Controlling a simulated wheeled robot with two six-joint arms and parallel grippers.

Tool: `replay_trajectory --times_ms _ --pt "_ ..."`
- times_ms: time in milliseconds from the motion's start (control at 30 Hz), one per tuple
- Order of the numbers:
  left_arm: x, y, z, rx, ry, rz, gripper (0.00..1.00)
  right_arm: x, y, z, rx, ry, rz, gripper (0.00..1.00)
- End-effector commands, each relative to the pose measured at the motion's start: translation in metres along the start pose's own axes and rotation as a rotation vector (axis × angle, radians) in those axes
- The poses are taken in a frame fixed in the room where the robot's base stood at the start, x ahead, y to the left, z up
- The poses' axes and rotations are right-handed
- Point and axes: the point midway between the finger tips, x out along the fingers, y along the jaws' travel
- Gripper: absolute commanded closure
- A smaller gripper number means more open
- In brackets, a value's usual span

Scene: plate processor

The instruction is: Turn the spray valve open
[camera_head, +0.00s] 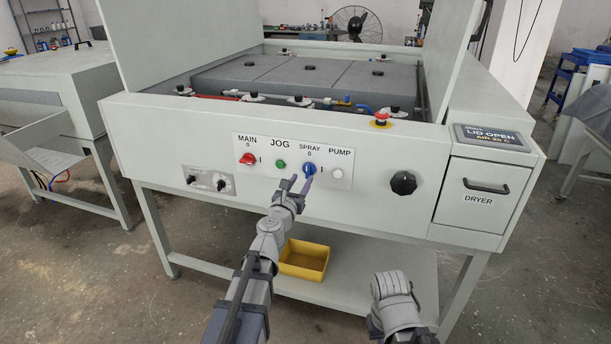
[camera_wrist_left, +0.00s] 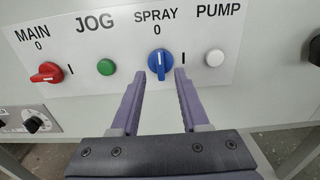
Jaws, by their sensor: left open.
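The spray valve is a blue knob (camera_head: 309,168) under the label SPRAY on the white front panel. In the left wrist view the blue knob (camera_wrist_left: 160,64) has its ridge upright, in line with the 0 mark above it; the I mark is to its right. My left gripper (camera_head: 301,184) is in front of the panel at the knob. In the left wrist view its fingers (camera_wrist_left: 160,76) are open, with the knob between the tips and nothing gripped. I cannot tell whether they touch it. Part of my right arm shows at the lower right, but its fingers do not.
On the panel are a red MAIN knob (camera_head: 248,159), a green JOG button (camera_head: 280,164) and a white PUMP button (camera_head: 337,173). A black knob (camera_head: 403,182) and the DRYER drawer (camera_head: 481,195) are to the right. A yellow bin (camera_head: 304,259) sits on the lower shelf.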

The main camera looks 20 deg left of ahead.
Motion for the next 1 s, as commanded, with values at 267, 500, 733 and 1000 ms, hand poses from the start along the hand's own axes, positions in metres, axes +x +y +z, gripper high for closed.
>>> replay_trajectory --times_ms 267,500,733,1000 --pt "0.042 0.0 0.0 0.001 0.0 -0.001 0.55 0.0 0.0 0.0 0.0 0.0 0.0 1.0" --pt "0.044 -0.001 0.0 0.001 0.0 -0.001 0.55 0.0 0.0 0.0 0.0 0.0 0.0 1.0" --pt "0.044 -0.001 0.0 0.001 0.0 -0.001 0.74 0.0 0.0 0.0 0.0 0.0 0.0 1.0" --pt "0.044 -0.001 0.0 0.001 0.0 -0.001 1.0 0.0 0.0 0.0 0.0 0.0 0.0 1.0"
